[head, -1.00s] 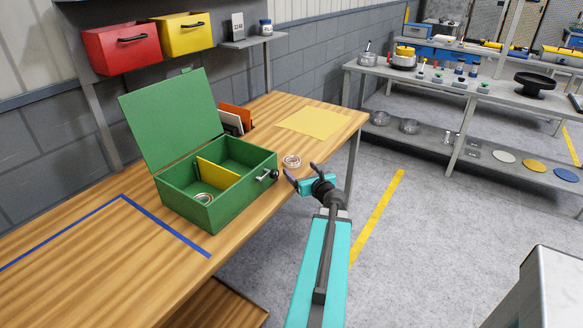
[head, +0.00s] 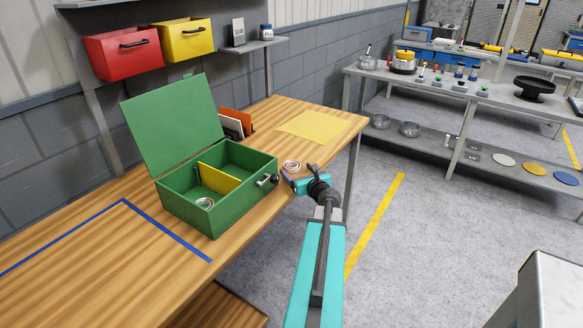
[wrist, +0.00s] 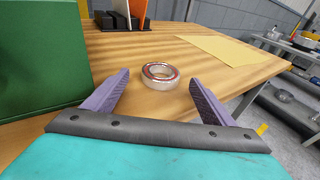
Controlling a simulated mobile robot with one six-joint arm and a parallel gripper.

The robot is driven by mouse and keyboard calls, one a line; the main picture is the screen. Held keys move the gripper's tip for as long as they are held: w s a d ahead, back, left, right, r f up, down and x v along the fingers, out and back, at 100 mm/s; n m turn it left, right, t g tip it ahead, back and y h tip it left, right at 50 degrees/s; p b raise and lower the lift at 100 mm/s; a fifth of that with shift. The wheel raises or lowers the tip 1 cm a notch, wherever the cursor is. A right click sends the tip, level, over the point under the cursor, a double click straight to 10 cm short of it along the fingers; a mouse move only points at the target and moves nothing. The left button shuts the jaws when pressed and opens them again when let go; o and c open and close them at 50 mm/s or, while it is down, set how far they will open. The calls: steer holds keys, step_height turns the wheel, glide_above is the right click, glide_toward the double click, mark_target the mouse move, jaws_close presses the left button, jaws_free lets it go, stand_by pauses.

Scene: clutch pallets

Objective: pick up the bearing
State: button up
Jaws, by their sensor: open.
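A silver ring-shaped bearing with a reddish inner band (wrist: 160,75) lies flat on the wooden bench (wrist: 120,48). It also shows in the head view (head: 292,166), just right of the green box. My gripper (wrist: 165,82) is open and empty. Its two fingers point toward the bearing, which sits ahead of and between the fingertips, apart from both. In the head view my gripper (head: 299,180) is at the bench's front edge, close to the bearing. A second ring-shaped part (head: 205,202) lies inside the green box (head: 232,210).
The green box stands open left of my gripper, with a yellow divider (head: 219,178) and a front latch (head: 267,180). A yellow sheet (head: 311,125) lies behind the bearing. Upright folders (head: 234,125) stand behind the box. The bench top right of the bearing is clear.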

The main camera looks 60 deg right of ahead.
mark_target(290, 162)
steer(key=shift+p+x, duration=0.4)
steer(key=shift+x, duration=1.6)
steer(key=shift+d+r, duration=0.1)
steer(key=c, duration=1.4)
steer(key=shift+o, duration=0.2)
steer(key=shift+r, duration=0.15)
